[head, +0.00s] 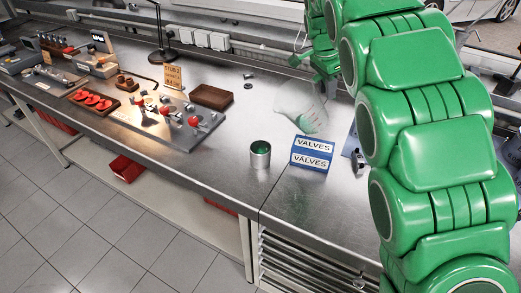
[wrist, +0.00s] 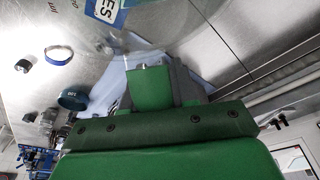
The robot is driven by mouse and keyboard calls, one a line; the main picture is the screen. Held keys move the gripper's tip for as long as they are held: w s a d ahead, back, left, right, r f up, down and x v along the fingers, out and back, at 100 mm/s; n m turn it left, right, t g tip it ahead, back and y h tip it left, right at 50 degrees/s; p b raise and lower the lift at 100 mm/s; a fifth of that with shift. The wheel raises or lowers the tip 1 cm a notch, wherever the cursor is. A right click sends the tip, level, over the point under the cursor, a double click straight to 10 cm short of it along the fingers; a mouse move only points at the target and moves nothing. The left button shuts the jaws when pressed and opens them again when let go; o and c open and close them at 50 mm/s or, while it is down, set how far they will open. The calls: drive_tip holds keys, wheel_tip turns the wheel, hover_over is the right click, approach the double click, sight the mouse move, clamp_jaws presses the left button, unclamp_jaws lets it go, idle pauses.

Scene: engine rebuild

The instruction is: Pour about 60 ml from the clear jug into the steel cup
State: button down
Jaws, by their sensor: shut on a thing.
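The clear jug (head: 297,103) is in my gripper (head: 323,84) above the bench in the head view. It looks tilted, with a green patch low on its right side; whether that is liquid or something seen through it I cannot tell.
A blue VALVES box (head: 312,154) stands close to the right of the cup, below the jug. A brown wooden tray (head: 211,96) and a grey board with red-handled parts (head: 180,125) lie to the left. The bench front left of the cup is clear.

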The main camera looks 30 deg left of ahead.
drive_tip(key=shift+w+d+f+g+y, duration=0.4)
drive_tip(key=shift+w+d+g, duration=0.1)
drive_tip(key=shift+w, duration=0.15)
drive_tip(key=shift+w+d+f+g+y+b, duration=0.2)
drive_tip(key=shift+w+f+g+y+b, duration=0.1)
drive_tip(key=shift+f+g+y, duration=0.1)
drive_tip(key=shift+w+d+f+g+y+b, duration=0.2)
drive_tip(key=shift+w+f+g+y, duration=0.1)
drive_tip(key=shift+f+g, duration=0.1)
drive_tip(key=shift+w+d+f+g+y, duration=0.2)
drive_tip(key=shift+f+g+y, duration=0.2)
drive_tip(key=shift+f, duration=0.2)
drive_tip(key=shift+w+d+f+g+y, duration=0.1)
drive_tip(key=shift+w+f+g+y, duration=0.1)
drive_tip(key=shift+f+g+y, duration=0.3)
drive_tip(key=shift+w+d+f+g+y, duration=0.2)
drive_tip(key=shift+f+g, duration=0.3)
drive_tip(key=shift+f, duration=0.25)
drive_tip(key=shift+a, duration=0.1)
